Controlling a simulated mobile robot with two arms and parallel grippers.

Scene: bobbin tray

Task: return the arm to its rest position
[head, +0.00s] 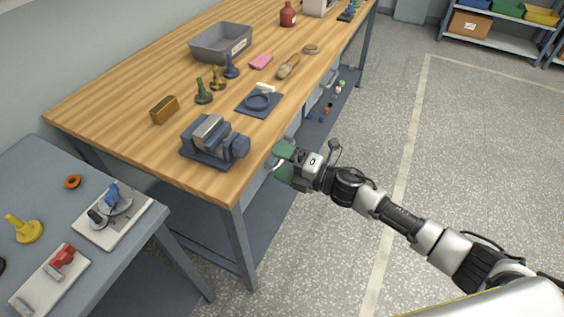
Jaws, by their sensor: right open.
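My right arm reaches in from the lower right. Its gripper (278,161) is open and empty, with green-tipped fingers pointing left. It is off the front edge of the wooden workbench (130,105), to the right of the blue-grey vise (212,142); I cannot tell its exact height against the bench top. No contact between the gripper and the bench is visible. My left gripper is not in view.
The bench carries a grey tray (208,53), green (203,93), gold (217,79) and blue (231,68) bobbin-like pieces, a brush (288,66) and a brass block (164,109). A grey side table (40,165) stands left. Open floor (480,150) lies right.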

